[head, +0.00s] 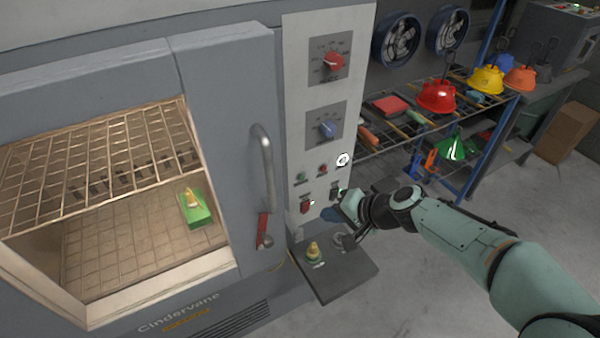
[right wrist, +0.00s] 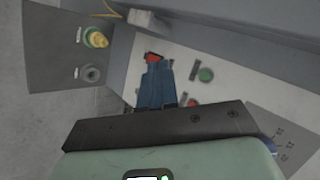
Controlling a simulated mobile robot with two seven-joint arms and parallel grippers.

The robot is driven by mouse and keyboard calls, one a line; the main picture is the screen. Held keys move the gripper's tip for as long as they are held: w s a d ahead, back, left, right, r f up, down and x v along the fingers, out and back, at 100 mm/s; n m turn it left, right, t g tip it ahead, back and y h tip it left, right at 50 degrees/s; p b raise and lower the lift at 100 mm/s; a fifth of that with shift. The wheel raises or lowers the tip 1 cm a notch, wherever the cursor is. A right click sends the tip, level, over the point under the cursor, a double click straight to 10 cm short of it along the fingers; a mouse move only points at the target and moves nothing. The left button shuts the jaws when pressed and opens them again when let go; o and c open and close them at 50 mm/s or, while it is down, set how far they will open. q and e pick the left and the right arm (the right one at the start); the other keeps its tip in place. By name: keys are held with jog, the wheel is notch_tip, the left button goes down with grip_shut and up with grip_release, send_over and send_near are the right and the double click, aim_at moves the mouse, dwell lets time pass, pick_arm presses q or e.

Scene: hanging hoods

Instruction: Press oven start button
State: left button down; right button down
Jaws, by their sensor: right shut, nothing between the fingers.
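The oven (head: 220,60) stands at the left with a narrow pale control panel (head: 298,80). Low on the panel are a green button (head: 300,176), a red button (head: 322,168) and a red switch (head: 305,204). I cannot read which is marked start. My right gripper (head: 332,213) is shut and empty by the panel's lower edge. In the right wrist view its blue fingers (right wrist: 157,68) end close to the red switch (right wrist: 152,57), partly covering it; contact cannot be told. The green button (right wrist: 206,75) is beside the fingers. My left gripper is out of view.
A small dark shelf (head: 345,278) below the panel holds a yellow-topped piece (head: 313,251). The oven door handle (head: 265,170) juts out left of the panel. A green block (head: 195,208) shows inside the oven. A rack with coloured hoods (head: 436,96) stands behind my right arm.

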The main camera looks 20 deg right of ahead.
aim_at(302, 177)
jog(key=shift+r, duration=0.55)
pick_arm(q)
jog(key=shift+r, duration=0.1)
pick_arm(e)
jog(key=shift+w, duration=0.1)
